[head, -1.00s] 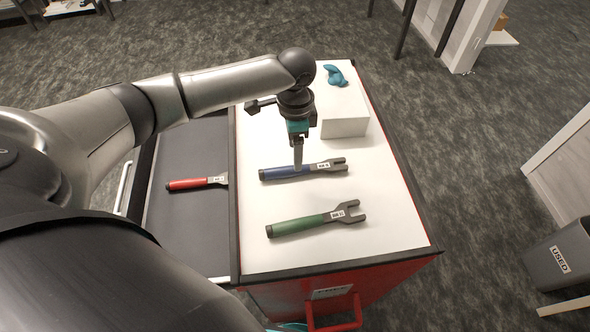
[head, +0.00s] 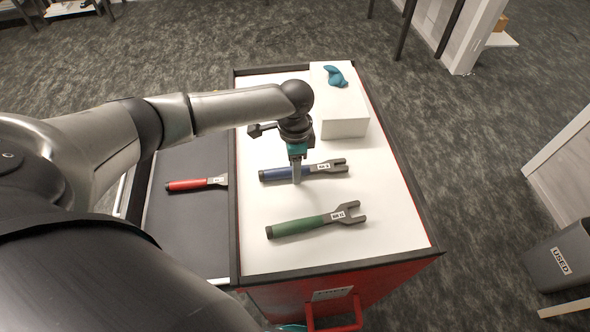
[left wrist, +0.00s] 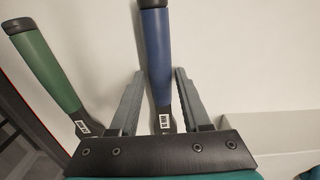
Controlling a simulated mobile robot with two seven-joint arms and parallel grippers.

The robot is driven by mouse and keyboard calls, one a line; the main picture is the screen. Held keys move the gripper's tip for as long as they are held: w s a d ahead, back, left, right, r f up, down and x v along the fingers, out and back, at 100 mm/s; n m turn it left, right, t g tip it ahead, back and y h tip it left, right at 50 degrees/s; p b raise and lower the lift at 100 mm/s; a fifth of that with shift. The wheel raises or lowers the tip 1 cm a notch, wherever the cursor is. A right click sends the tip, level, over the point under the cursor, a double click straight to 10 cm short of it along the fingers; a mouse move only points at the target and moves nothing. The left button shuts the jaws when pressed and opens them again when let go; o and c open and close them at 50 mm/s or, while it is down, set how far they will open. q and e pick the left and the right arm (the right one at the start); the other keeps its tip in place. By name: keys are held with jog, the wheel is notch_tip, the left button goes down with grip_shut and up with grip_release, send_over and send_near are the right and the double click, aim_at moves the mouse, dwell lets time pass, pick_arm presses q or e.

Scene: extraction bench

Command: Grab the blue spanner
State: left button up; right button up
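The blue spanner (head: 278,173) lies flat on the white top of the red cart, its blue handle to the left and grey open jaw to the right. My left gripper (head: 296,182) points down over its handle. In the left wrist view the blue spanner (left wrist: 157,60) runs between the two open fingers of my left gripper (left wrist: 157,88), with a gap on each side. I cannot tell how far down the fingertips reach. My right gripper is not in view.
A green spanner (head: 299,226) lies nearer on the cart top (head: 375,245). A white box (head: 343,122) with a teal object (head: 335,76) on it stands behind. A red-handled tool (head: 190,184) lies on the dark surface at left. A grey bin (head: 562,258) stands at right.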

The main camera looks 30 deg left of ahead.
pick_arm(q)
grip_shut()
jog(key=shift+r, duration=0.15)
dwell(0.4)
